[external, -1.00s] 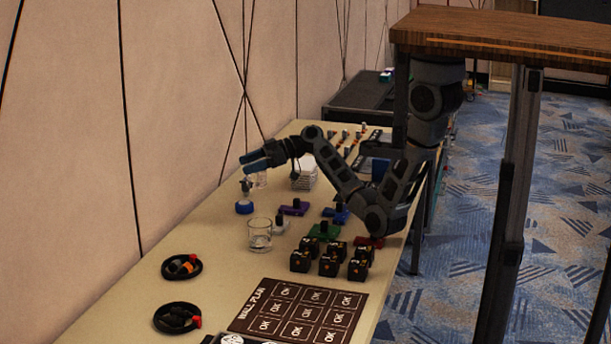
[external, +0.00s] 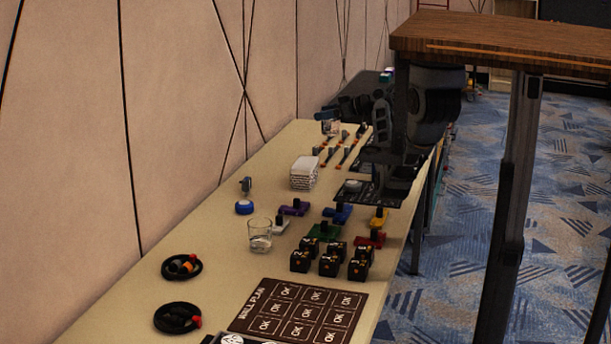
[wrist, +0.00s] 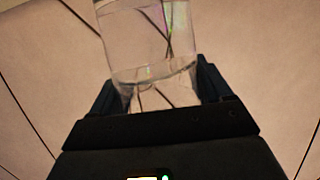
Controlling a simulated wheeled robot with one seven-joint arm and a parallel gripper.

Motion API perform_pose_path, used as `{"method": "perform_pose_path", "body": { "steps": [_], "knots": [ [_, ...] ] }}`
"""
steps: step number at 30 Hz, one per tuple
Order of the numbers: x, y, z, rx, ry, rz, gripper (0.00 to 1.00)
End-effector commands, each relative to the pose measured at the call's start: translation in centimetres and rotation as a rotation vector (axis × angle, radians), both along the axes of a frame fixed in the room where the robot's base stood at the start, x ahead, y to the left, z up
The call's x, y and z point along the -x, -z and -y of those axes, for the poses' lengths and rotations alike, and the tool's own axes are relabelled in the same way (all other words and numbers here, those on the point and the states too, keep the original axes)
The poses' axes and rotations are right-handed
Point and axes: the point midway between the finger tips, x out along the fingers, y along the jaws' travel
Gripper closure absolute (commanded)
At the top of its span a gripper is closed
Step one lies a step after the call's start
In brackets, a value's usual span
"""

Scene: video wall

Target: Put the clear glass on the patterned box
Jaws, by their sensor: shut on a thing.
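My gripper (wrist: 158,90) is shut on a clear glass (wrist: 150,42), which fills the top of the wrist view between the two fingers. In the external view my gripper (external: 335,113) is at the far end of the table, with the held glass (external: 331,127) just below it, small and partly hard to make out. A white box with patterned sides (external: 304,180), likely the patterned box, stands on the table nearer the camera and to the left of the gripper; nothing shows on its top. A second clear glass (external: 259,240) stands upright on the table, nearer still.
Near the second glass are several black cubes (external: 329,264), coloured blocks with black knobs (external: 323,231) and a blue round piece (external: 244,208). Two black dishes (external: 182,278) and a dark grid sheet (external: 298,310) lie nearer. Several small tools (external: 345,148) lie behind the box. The wall runs along the left.

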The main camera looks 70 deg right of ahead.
Motion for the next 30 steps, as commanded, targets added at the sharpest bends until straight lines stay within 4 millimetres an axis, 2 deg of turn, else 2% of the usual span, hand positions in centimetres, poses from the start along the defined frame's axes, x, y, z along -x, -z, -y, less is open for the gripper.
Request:
{"method": "perform_pose_path", "body": {
  "steps": [1, 4, 8, 21, 25, 30],
  "knots": [
    [0.7, -0.4, 0.8, 0.001, 0.014, 0.002, 0.69],
    [1.5, -0.6, 1.7, 0.001, 0.029, 0.002, 0.69],
    [1.2, -0.3, 1.7, -0.001, 0.035, 0.001, 0.69],
    [-5.9, 4.5, -2.1, -0.002, 0.033, 0.001, 0.69],
    [-7.5, 5.6, -2.9, -0.002, 0.034, 0.002, 0.69],
    [-8.4, 6.2, -3.3, 0.000, 0.037, 0.003, 0.69]
  ]
}}
